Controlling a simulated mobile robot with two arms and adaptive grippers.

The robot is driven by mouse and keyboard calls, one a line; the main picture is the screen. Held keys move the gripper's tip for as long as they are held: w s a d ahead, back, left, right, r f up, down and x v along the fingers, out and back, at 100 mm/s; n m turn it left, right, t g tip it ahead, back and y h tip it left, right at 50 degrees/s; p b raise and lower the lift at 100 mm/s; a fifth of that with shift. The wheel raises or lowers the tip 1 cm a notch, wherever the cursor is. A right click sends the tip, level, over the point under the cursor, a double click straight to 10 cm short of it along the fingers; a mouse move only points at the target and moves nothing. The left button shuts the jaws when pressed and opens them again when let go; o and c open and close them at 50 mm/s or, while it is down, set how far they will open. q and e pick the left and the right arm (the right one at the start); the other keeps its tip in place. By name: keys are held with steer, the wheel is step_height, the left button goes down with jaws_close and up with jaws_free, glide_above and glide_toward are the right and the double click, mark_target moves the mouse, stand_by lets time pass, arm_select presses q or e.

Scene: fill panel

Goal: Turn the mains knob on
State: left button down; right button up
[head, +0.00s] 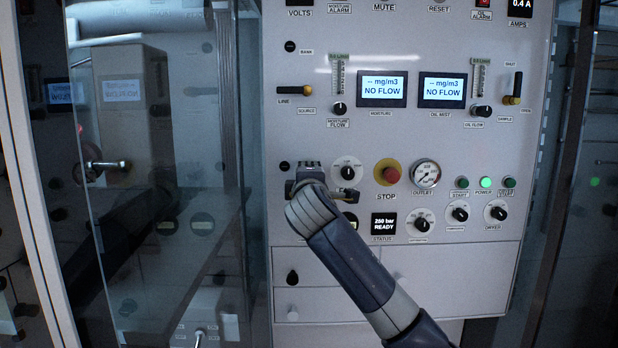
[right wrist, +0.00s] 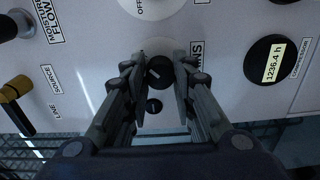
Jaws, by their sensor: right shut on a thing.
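The mains knob (right wrist: 158,72) is a small black round knob with a light slanted mark on its face. In the right wrist view it sits between the two fingers of my right gripper (right wrist: 160,85), which is shut on it. A partly covered label (right wrist: 195,58), apparently MAINS, is beside the right finger. In the head view my right gripper (head: 316,178) reaches the panel from the lower right and hides the knob. My left gripper is in neither view.
Just right of my gripper are a white dial (head: 348,172) with a black knob and the red STOP button (head: 388,172). A small black round fitting (head: 284,166) is to its left. The LINE lever (head: 295,90) is above. A glass door (head: 160,180) stands left of the panel.

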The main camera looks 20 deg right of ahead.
steer(key=shift+f, duration=0.1)
jaws_close()
steer(key=o, duration=1.1)
jaws_free()
steer(key=shift+c, duration=0.2)
steer(key=v, duration=1.2)
